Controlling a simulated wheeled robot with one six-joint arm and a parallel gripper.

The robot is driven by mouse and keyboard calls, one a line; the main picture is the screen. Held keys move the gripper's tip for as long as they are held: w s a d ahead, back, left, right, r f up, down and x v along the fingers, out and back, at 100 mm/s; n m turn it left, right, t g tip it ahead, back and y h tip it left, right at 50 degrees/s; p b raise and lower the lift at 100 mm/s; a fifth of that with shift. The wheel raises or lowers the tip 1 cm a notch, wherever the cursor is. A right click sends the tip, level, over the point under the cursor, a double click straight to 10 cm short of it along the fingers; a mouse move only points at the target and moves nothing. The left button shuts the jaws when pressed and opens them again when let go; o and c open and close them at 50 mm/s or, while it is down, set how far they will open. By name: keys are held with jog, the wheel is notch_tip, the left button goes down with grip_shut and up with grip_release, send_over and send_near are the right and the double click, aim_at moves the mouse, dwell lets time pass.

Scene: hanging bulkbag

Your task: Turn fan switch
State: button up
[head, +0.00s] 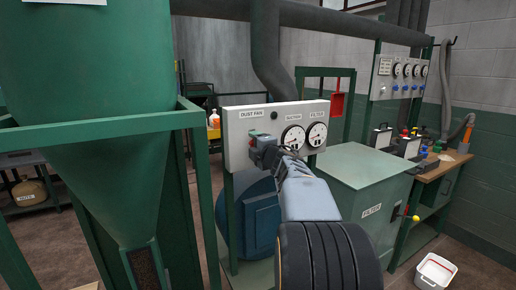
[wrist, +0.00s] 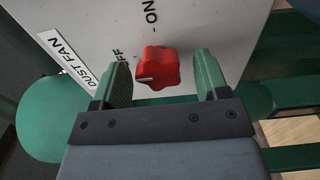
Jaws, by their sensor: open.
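The fan switch is a red lobed knob (wrist: 157,68) on a light panel in the wrist view. It has a short white mark on its lower left side. "ON" (wrist: 150,14) is printed above it and "OFF" to its left, partly hidden by a finger. My gripper (wrist: 163,70) is open, with one green finger on each side of the knob and visible gaps to both. In the head view my gripper (head: 262,150) is at the left part of the control panel (head: 236,157), below the "DUST FAN" label (head: 251,114). I cannot tell whether it touches the panel.
Two dials (head: 293,136) sit right of my gripper on the panel. A green filter box (head: 360,175) stands to the right, a green hopper (head: 90,90) with its frame to the left. A grey duct (head: 268,50) runs behind. A white bucket (head: 436,271) is on the floor.

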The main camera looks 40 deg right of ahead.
jog(key=s+a, duration=0.2)
jog(key=s, duration=1.1)
jog(key=shift+s, duration=0.35)
